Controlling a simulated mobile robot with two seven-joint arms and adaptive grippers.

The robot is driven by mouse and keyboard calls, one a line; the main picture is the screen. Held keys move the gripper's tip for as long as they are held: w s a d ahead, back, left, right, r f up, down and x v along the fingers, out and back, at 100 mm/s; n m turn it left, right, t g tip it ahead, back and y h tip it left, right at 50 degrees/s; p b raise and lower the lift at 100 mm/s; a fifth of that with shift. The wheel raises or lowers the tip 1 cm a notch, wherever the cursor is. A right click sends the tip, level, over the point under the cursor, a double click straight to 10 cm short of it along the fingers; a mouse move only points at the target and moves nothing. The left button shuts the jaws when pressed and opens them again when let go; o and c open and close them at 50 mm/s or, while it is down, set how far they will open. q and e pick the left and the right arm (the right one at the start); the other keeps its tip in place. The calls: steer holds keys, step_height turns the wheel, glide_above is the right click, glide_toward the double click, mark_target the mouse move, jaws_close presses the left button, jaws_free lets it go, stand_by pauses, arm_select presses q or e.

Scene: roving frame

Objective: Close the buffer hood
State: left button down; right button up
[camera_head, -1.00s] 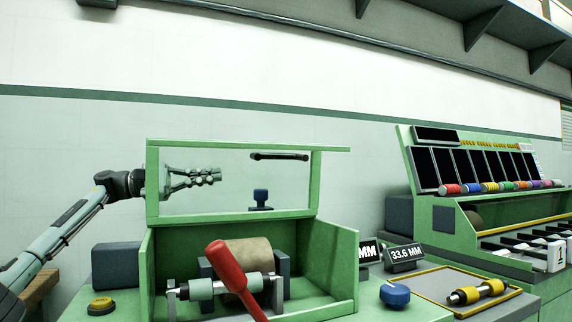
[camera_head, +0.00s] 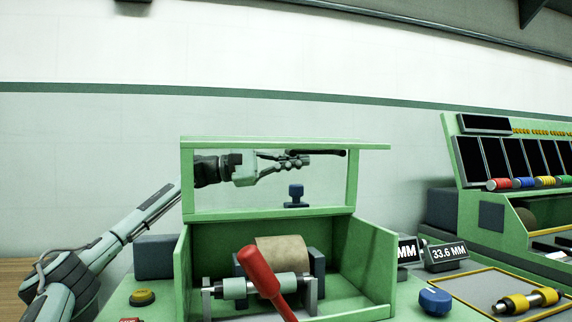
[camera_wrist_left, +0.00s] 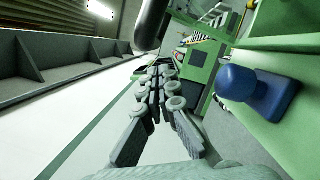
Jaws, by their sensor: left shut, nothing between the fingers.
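The buffer hood (camera_head: 186,182) is a green frame with a clear window, standing raised above the open green box (camera_head: 385,265) in the head view. A black bar (camera_head: 330,153) runs near its top right; a dark rounded bar (camera_wrist_left: 152,25) is close in the left wrist view. A blue knob (camera_head: 295,195) shows low in the window, and on a green surface in the wrist view (camera_wrist_left: 255,90). My left gripper (camera_head: 305,160) shows through the window, apparently behind the hood, shut and empty, its tips close to the black bar; contact is unclear. My right gripper is not in view.
A blue dial (camera_head: 435,300), a display (camera_head: 446,254) and a green rack (camera_head: 470,200) stand to the right. A yellow button (camera_head: 142,297) is at left.

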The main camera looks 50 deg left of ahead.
arm_select(q)
steer(key=shift+s+d+r, duration=0.3)
steer(key=shift+d+r, duration=0.05)
steer(key=shift+d, duration=0.3)
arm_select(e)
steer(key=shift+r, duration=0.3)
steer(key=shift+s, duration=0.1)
